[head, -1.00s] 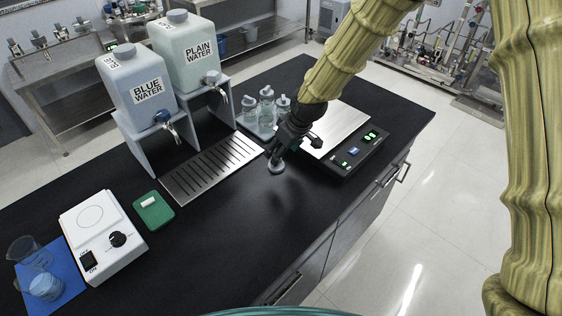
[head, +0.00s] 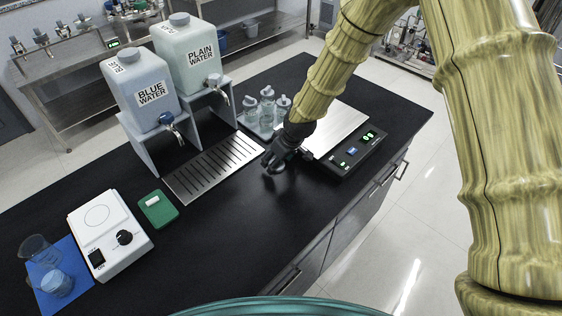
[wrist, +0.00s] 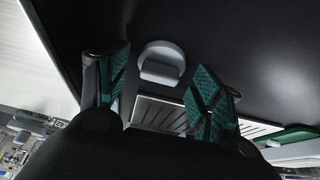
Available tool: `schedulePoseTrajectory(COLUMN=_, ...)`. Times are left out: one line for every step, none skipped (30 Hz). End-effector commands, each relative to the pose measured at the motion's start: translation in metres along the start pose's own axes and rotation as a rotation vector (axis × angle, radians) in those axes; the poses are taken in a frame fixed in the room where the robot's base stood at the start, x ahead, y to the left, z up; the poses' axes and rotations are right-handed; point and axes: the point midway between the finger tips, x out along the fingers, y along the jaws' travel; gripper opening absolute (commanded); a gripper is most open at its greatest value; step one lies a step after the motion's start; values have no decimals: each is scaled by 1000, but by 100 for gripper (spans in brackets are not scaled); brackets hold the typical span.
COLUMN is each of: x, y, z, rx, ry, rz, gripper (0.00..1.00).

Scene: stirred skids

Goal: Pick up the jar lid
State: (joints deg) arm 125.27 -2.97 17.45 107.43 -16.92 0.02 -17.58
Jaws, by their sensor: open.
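The jar lid (wrist: 162,58) is a pale grey round piece with a raised grip, lying on the black bench top. In the wrist view it sits between the two finger pads, towards the far side of them. My gripper (wrist: 159,82) is open, with one green-padded finger to each side of the lid; I see no clear contact. In the head view my gripper (head: 273,164) is low over the bench, between the drip tray and the scale, and mostly hides the lid.
The scale (head: 347,158) stands close at the right, and a tray of small glass jars (head: 266,112) is just behind. The slotted drip tray (head: 213,167) lies to the left. The bench front (head: 290,215) is clear.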

Motion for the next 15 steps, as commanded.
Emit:
schedulePoseTrajectory(x=0, y=0, z=0, rx=0, ry=0, rz=0, gripper=66)
schedulePoseTrajectory(x=1, y=0, z=0, rx=0, ry=0, rz=0, gripper=66)
schedulePoseTrajectory(x=1, y=0, z=0, rx=0, ry=1, rz=1, gripper=66)
schedulePoseTrajectory(x=1, y=0, z=0, rx=0, ry=1, rz=1, gripper=66)
schedulePoseTrajectory(x=1, y=0, z=0, rx=0, ry=1, rz=1, gripper=66)
schedulePoseTrajectory(x=1, y=0, z=0, rx=0, ry=1, rz=1, gripper=66)
schedulePoseTrajectory(x=1, y=1, z=0, rx=0, ry=1, rz=1, gripper=66)
schedulePoseTrajectory(x=1, y=1, z=0, rx=0, ry=1, rz=1, gripper=63)
schedulePoseTrajectory(x=1, y=1, z=0, rx=1, ry=1, rz=1, gripper=55)
schedulePoseTrajectory(x=1, y=1, z=0, rx=1, ry=1, rz=1, gripper=50)
schedulePoseTrajectory(x=1, y=1, z=0, rx=1, ry=1, rz=1, gripper=44)
schedulePoseTrajectory(x=1, y=1, z=0, rx=1, ry=1, rz=1, gripper=37)
schedulePoseTrajectory(x=0, y=1, z=0, rx=1, ry=1, rz=1, gripper=34)
schedulePoseTrajectory(x=0, y=1, z=0, rx=1, ry=1, rz=1, gripper=34)
schedulePoseTrajectory(x=0, y=1, z=0, rx=1, ry=1, rz=1, gripper=34)
